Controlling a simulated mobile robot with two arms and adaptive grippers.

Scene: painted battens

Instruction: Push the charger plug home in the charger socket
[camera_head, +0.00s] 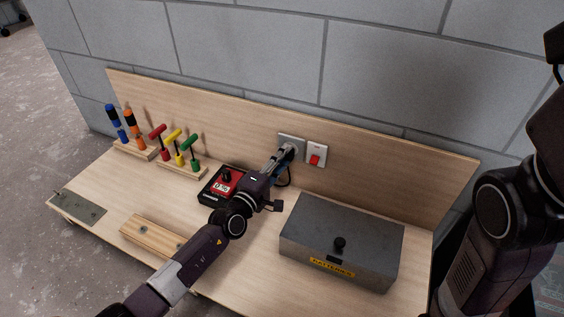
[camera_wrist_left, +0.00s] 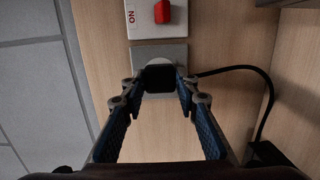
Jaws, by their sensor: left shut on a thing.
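The charger plug (camera_wrist_left: 160,77) is black and sits between the fingertips of my left gripper (camera_wrist_left: 159,88) in the left wrist view. It is in front of the round face of the grey charger socket (camera_wrist_left: 172,51); I cannot tell how deep it sits. In the head view the socket plate (camera_head: 286,137) is on the wooden back board, and my left gripper (camera_head: 287,153) reaches it and mostly hides the plug. A black cable (camera_wrist_left: 262,92) runs from the plug to the right. My right gripper is outside the views; only its arm shows at right.
A switch with a red rocker (camera_head: 315,159) is right of the socket. A red and black charger (camera_head: 222,185) lies left of my gripper. A grey batteries box (camera_head: 341,238) stands at right. Screwdrivers and T-handled tools (camera_head: 174,145) stand in racks at left. A wooden batten (camera_head: 151,236) lies in front.

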